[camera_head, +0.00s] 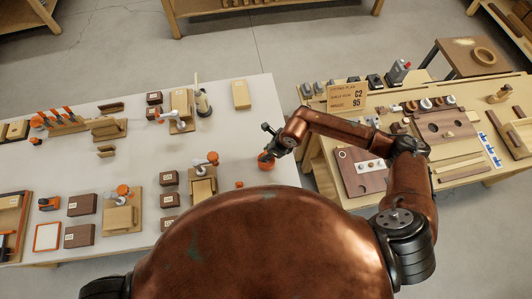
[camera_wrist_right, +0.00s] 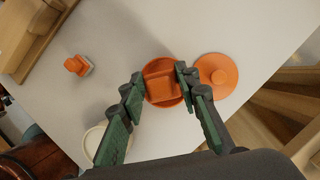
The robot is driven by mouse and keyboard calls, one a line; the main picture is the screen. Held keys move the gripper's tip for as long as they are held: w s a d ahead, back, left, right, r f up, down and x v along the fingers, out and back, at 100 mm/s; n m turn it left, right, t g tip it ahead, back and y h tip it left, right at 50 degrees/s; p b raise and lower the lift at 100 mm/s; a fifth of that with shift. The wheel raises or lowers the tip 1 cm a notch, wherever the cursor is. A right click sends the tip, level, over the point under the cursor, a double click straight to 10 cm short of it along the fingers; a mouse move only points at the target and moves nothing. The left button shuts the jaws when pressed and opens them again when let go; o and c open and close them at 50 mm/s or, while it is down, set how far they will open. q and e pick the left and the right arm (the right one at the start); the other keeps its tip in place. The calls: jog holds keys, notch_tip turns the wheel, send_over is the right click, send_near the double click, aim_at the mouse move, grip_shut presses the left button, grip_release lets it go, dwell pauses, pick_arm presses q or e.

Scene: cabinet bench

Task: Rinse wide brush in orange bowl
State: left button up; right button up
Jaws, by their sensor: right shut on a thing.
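In the right wrist view, the orange bowl (camera_wrist_right: 150,100) is a round orange shape on the white table. My right gripper (camera_wrist_right: 160,84) has its fingertips at either side of an orange block-like piece, which seems to be the wide brush (camera_wrist_right: 161,87), and is shut on it. The brush overlaps the bowl; whether it touches the bottom cannot be told. In the head view, the right gripper (camera_head: 268,154) reaches down over the orange bowl (camera_head: 267,164) at the white table's right edge, partly hiding it. The left gripper is not in view.
A small orange-topped piece (camera_wrist_right: 78,66) stands left and a pale round container (camera_wrist_right: 97,141) is nearer. In the head view, a wooden bench (camera_head: 455,175) stands right across a gap.

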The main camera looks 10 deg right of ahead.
dwell(0.5)
jog(key=shift+r+p, duration=1.1)
jog(key=shift+r, duration=0.9)
